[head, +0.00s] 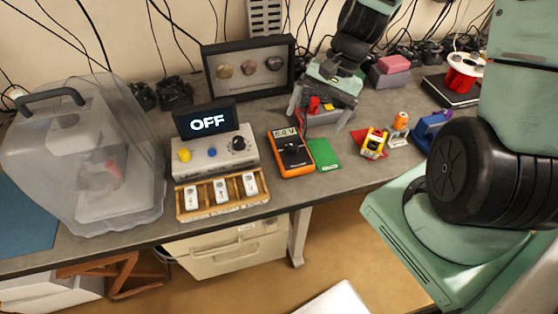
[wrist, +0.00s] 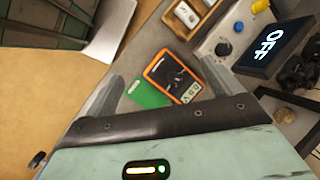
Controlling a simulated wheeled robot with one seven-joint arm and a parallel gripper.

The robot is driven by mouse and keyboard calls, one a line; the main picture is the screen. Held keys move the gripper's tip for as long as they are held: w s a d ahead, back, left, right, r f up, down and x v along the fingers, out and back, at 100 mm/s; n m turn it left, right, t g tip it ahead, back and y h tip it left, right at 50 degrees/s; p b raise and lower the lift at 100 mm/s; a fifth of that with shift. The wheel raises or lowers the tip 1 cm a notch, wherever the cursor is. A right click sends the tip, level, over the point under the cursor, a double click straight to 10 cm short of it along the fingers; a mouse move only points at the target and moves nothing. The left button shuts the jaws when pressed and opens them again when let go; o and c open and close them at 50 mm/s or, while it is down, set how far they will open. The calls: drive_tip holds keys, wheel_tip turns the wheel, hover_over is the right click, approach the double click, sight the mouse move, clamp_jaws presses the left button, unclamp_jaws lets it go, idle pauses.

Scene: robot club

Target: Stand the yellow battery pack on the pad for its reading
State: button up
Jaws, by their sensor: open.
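A small yellow block (head: 373,145) with a pale face sits at the right of the bench against a flat red piece; it looks like the yellow battery pack. A green pad (head: 325,154) lies flat and bare beside the orange multimeter (head: 291,154), which reads about 0.0. My gripper (head: 318,119) is open and empty, fingers pointing down, behind the meter and pad. In the wrist view the open fingers (wrist: 160,70) frame the green pad (wrist: 147,94) and the meter (wrist: 176,77). The yellow block is not in that view.
A grey box (head: 333,116) with red and yellow bits is partly hidden by my gripper. An orange cylinder (head: 401,121) and a blue object (head: 430,130) stand right of the yellow block. A console reading OFF (head: 207,123) and a wooden tray (head: 222,211) stand left.

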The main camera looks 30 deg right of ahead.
drive_tip(key=s+a+r+n+h, duration=0.2)
drive_tip(key=s+a+r+n, duration=0.3)
drive_tip(key=s+a+n, duration=0.2)
drive_tip(key=s+a+r+n+h, duration=0.2)
drive_tip(key=s+a+r+n, duration=0.2)
drive_tip(key=s+a+n, duration=0.4)
drive_tip(key=a+n, duration=0.2)
drive_tip(key=a, duration=0.1)
drive_tip(key=shift+r, duration=0.35)
